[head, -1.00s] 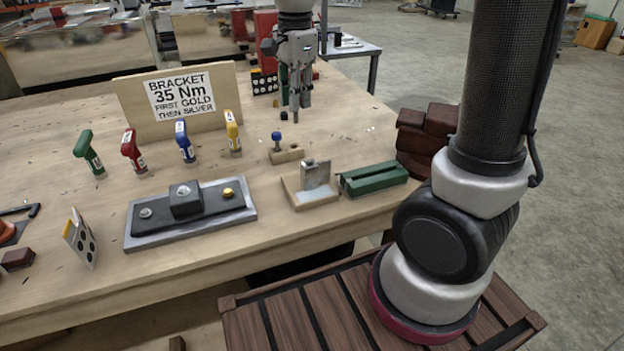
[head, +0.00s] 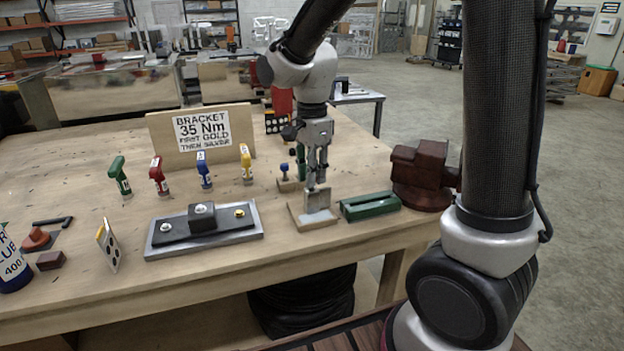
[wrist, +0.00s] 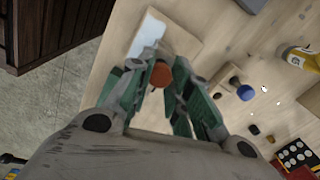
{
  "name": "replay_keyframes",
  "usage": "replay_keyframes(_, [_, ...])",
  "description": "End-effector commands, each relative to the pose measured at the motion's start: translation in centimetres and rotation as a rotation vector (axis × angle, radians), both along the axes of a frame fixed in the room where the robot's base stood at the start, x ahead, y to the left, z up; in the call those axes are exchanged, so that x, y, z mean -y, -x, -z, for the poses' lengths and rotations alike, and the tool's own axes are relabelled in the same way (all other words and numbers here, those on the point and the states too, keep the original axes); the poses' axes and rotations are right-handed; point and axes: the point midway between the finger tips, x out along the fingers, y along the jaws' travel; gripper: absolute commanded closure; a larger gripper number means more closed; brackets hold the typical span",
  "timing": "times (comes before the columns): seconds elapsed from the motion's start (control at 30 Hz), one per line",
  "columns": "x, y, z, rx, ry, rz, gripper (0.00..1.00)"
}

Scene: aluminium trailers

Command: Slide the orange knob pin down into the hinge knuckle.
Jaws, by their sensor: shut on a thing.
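My gripper (head: 318,183) points down just above the upright grey metal hinge piece (head: 318,200), which stands on a wooden base (head: 298,215). In the wrist view the orange knob (wrist: 160,75) sits between the green-sided fingers of my gripper (wrist: 165,82), which are shut on it. The knob's pin is hidden below it. The pale metal of the hinge piece (wrist: 148,36) shows just beyond the knob. I cannot tell whether the pin tip touches the knuckle.
A green channel block (head: 370,205) lies right of the hinge base. A small wooden block with a blue knob (head: 284,167) stands behind. A bracket plate (head: 162,248) lies to the left, and several coloured drivers (head: 204,170) stand before a sign board (head: 165,138). A brown vise-like object (head: 422,172) is at right.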

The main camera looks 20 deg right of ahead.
Motion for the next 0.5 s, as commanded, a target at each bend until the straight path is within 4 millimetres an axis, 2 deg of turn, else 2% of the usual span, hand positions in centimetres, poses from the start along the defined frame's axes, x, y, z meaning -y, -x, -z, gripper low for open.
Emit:
replay_keyframes(0.13, [0.0, 0.0, 1.6, -0.001, 0.0, 0.0, 0.97])
replay_keyframes(0.47, [0.0, 0.0, 1.8, 0.0, 0.0, 0.0, 0.97])
replay_keyframes(0.5, [0.0, 0.0, 1.9, 0.001, 0.0, 0.0, 0.79])
